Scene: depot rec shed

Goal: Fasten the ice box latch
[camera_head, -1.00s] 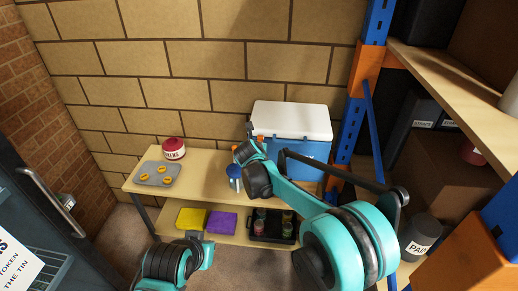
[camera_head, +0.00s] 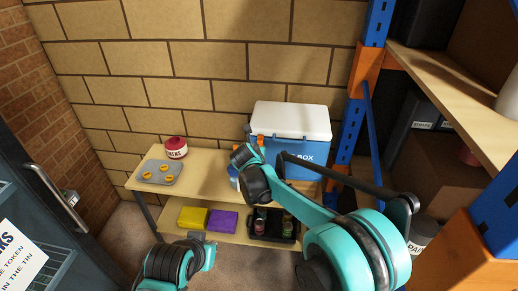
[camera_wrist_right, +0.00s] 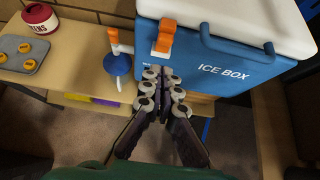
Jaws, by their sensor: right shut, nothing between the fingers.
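The blue ice box (camera_head: 308,152) with a white lid (camera_head: 292,118) stands on the right end of the bench; its lid looks down. In the right wrist view, an orange latch (camera_wrist_right: 164,37) is on the ice box front (camera_wrist_right: 235,62), just below the lid edge. I cannot tell whether it is fastened. My right gripper (camera_wrist_right: 166,76) is shut and empty, in front of the ice box and below the latch, apart from the latch in the picture.
A blue-topped item (camera_wrist_right: 117,64) and an orange-and-white piece (camera_wrist_right: 113,37) are left of the latch. A red tin (camera_head: 176,147) and grey tray (camera_head: 150,180) are on the bench's left. A blue rack post (camera_head: 346,145) stands close right of the ice box.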

